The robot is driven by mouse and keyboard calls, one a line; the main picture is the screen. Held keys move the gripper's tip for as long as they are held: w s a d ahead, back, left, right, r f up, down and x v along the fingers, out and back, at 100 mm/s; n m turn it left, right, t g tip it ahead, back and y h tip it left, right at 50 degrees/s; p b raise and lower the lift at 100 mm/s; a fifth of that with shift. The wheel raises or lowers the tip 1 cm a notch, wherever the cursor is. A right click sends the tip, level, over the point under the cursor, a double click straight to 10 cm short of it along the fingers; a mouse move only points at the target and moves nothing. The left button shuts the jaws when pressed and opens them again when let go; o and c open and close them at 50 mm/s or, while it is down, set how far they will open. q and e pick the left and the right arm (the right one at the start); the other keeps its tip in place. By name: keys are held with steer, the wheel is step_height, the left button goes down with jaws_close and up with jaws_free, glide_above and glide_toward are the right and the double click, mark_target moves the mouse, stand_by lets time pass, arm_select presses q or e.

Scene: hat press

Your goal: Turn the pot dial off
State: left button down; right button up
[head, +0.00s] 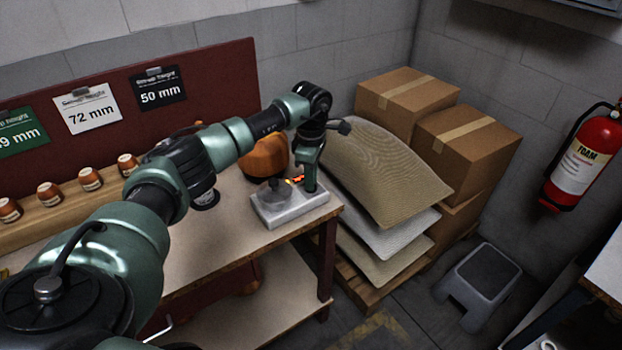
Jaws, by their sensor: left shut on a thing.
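A copper-orange pot (264,157) stands on the workbench, partly behind my left arm. A pale grey block-shaped base (287,209) sits in front of it near the bench's right end, with a dark grey round part on its top left. My left gripper (309,186) points down at the right part of the base, and its fingers are shut. The pot dial is mostly hidden at the fingers, so its turn position cannot be read. A small orange-red glow shows just left of the fingers. My right gripper is not in view.
The wooden bench (236,222) ends just right of the base. Stacked sacks (385,170) and cardboard boxes (468,140) stand beyond it. Several small copper-coloured pots line a ledge at left. A grey step stool (480,280) and a fire extinguisher (585,160) are at right.

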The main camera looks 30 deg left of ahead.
arm_select(q)
steer(key=n, duration=0.3)
steer(key=shift+r+n, duration=0.1)
steer(key=shift+n, duration=0.3)
steer(key=n, duration=0.3)
steer(key=shift+p, duration=0.35)
steer(key=n, duration=0.4)
steer(key=shift+p, duration=0.35)
steer(key=n, duration=0.3)
steer(key=shift+n+p, duration=0.4)
steer(key=n+p, duration=0.1)
steer(key=n, duration=0.2)
steer(key=shift+w+n, duration=0.1)
steer(key=shift+n, duration=0.2)
steer(key=n+p, duration=0.1)
steer(key=n, duration=0.2)
steer(key=shift+r+n, duration=0.1)
steer(key=shift+n, duration=0.2)
steer(key=n+p, duration=0.2)
steer(key=n, duration=0.4)
steer(key=shift+p, duration=0.3)
steer(key=shift+n, duration=0.3)
